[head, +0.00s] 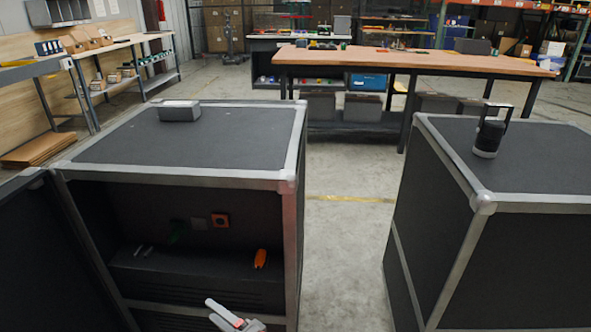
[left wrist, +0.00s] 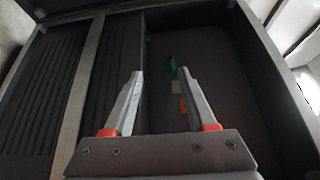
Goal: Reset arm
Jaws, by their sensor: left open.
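My left gripper (head: 232,314) shows at the bottom of the head view, low in front of the open side of the left black case (head: 190,139). In the left wrist view the two fingers of my left gripper (left wrist: 160,73) are spread apart with nothing between their tips. They point toward the case's inside, where a green piece (left wrist: 171,65), a pale square (left wrist: 177,87) and an orange piece (left wrist: 183,106) show beyond them. My right gripper is not in view.
An orange item (head: 260,258) sits on the ledge inside the left case; an open door panel (head: 35,255) stands at its left. A grey box (head: 180,111) lies on top. A second case (head: 520,165) at right bears a black handled device (head: 489,135). Bare floor lies between.

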